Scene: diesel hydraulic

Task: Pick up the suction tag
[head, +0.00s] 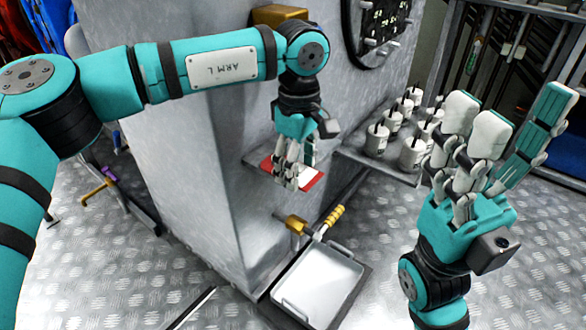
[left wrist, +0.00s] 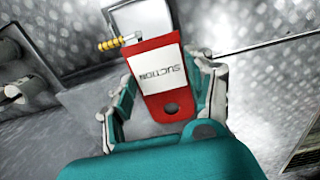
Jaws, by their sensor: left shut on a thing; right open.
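The suction tag (head: 314,181) is red with a white label. In the left wrist view the tag (left wrist: 172,108) reads "SUCTION" upside down and has a hole at its near end. My left gripper (head: 290,180) is shut on the tag, its fingers on both sides of it. The fingers cover part of the tag in the head view. It is over a small grey ledge (head: 257,160) on the metal housing; I cannot tell if it touches the ledge. My right gripper (head: 505,135) is open and empty at the right, fingers pointing up.
Several white containers (head: 411,153) with dark tops stand on a grey shelf right of the ledge. Below are a brass valve with a yellow handle (head: 333,215) and a white tray (head: 325,285). A round dark panel (head: 380,25) is on the wall.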

